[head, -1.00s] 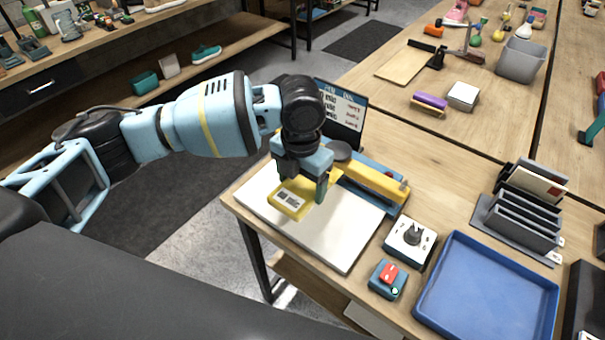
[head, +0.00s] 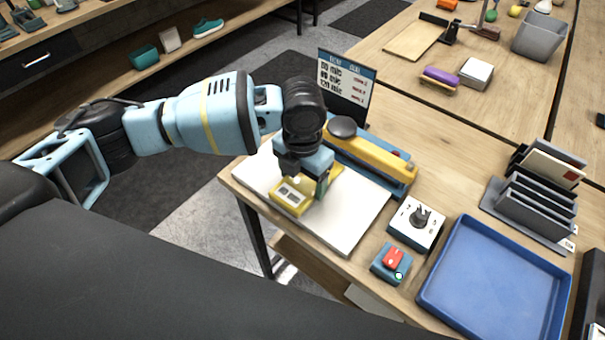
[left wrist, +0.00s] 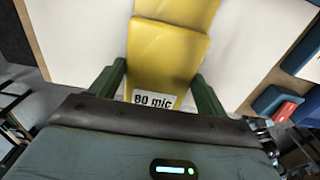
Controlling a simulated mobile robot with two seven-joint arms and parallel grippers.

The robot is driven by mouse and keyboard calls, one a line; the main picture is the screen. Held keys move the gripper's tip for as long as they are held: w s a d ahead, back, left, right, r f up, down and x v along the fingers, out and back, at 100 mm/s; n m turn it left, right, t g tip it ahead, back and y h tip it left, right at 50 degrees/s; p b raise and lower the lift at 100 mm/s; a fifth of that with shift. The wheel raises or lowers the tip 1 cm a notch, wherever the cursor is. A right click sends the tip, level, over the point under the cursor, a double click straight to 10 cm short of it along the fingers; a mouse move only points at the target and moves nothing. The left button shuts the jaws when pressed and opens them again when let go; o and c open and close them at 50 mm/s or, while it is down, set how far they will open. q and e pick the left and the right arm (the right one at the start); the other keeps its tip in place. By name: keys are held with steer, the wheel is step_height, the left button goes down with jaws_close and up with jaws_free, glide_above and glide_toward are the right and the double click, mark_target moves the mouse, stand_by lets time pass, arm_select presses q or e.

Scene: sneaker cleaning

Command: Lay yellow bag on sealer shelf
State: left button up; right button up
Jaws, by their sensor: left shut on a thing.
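My left gripper (head: 304,186) is over the white sealer shelf (head: 345,225) and shut on the yellow bag (head: 287,202). The bag also shows in the left wrist view (left wrist: 165,50), between the two green fingers (left wrist: 158,90), with a white "80 mic" label near the gripper. The bag is at or just above the shelf; I cannot tell whether it touches. The sealer (head: 372,165), with a yellow bar and blue body, stands along the shelf's far side. My right gripper is not in view.
A dial box (head: 416,224) and a blue box with a red switch (head: 391,263) stand right of the shelf. Beyond them are a blue tray (head: 480,290) and a grey rack (head: 535,205). A sign (head: 345,85) stands behind the sealer.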

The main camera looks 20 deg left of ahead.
arm_select(q)
steer(key=o, duration=1)
steer(key=shift+o, duration=0.2)
steer(key=shift+r, duration=0.1)
step_height(320, 180, up, 8)
steer(key=shift+f, duration=0.15)
